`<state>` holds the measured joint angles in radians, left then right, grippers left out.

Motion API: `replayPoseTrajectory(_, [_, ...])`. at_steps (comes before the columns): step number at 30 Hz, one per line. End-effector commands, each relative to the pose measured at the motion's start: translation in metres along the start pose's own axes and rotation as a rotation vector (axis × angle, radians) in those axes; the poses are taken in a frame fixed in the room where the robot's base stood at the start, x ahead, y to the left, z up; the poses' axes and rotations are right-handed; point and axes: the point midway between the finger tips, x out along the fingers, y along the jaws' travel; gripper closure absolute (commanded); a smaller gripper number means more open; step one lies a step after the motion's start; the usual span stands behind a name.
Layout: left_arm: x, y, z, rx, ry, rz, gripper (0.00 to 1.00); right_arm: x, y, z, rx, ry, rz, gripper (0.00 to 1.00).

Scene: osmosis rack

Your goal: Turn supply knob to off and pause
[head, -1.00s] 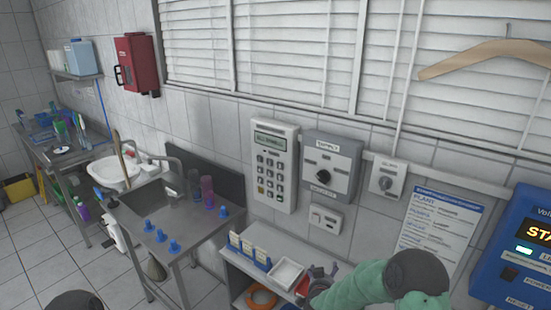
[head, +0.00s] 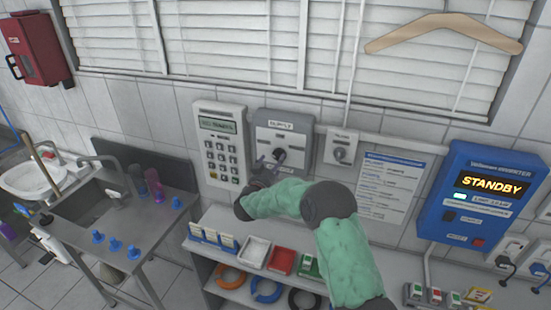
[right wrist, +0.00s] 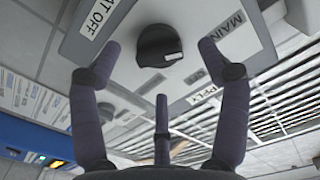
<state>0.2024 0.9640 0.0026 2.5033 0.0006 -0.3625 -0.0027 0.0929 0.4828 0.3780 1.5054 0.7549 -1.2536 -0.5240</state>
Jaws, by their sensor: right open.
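The supply knob (head: 280,155) is black and round on a grey wall panel (head: 299,136). In the right wrist view the knob (right wrist: 159,43) shows a pale mark on its lower right edge, and labels reading "MAIN" and "AT OFF" are on the panel. My left gripper is not in view.
A keypad unit (head: 221,157) is left of the panel and a smaller switch (head: 341,148) is right of it. A blue box (head: 470,205) shows "STANDBY". Below is a shelf with a white tray (head: 255,252) and a red tray (head: 283,262).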

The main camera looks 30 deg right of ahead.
Motion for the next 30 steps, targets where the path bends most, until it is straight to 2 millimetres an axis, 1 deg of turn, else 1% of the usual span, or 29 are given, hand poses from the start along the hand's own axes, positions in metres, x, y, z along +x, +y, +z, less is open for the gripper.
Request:
replayPoseTrajectory(1, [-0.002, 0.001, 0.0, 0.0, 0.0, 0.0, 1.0, 0.009, 0.001, 0.0, -0.001, 0.0, 0.002, 0.24])
replayPoseTrajectory(3, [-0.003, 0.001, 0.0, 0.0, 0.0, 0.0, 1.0, 0.018, 0.001, -0.001, 0.0, 0.0, 0.002, 0.24])
replayPoseTrajectory(7, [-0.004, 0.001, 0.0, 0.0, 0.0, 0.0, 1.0, 0.029, 0.001, 0.0, -0.001, -0.001, 0.001, 0.24])
replayPoseTrajectory(12, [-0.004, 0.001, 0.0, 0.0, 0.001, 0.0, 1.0, 0.035, 0.0, 0.0, -0.001, -0.001, -0.001, 0.24])
replayPoseTrajectory(19, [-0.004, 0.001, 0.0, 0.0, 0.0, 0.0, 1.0, 0.035, 0.0, 0.0, -0.001, -0.001, -0.001, 0.24])
replayPoseTrajectory(20, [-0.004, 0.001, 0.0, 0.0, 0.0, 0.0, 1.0, 0.035, 0.0, 0.0, -0.001, -0.001, -0.001, 0.32])
replayPoseTrajectory(21, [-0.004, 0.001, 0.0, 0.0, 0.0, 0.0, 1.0, 0.035, 0.0, 0.0, -0.001, -0.001, -0.001, 0.44])
replayPoseTrajectory(23, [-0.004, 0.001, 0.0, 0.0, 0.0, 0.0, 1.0, 0.035, 0.0, 0.0, 0.0, -0.001, -0.001, 0.6])
replayPoseTrajectory(24, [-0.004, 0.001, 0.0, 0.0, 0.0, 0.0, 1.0, 0.035, 0.0, 0.0, -0.001, -0.001, -0.001, 0.72])
replayPoseTrajectory(25, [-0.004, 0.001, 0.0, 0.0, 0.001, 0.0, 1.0, 0.035, 0.0, 0.0, -0.001, -0.001, -0.001, 0.8])
replayPoseTrajectory(30, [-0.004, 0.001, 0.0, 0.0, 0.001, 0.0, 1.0, 0.035, 0.0, 0.001, 0.0, -0.001, -0.001, 0.8])
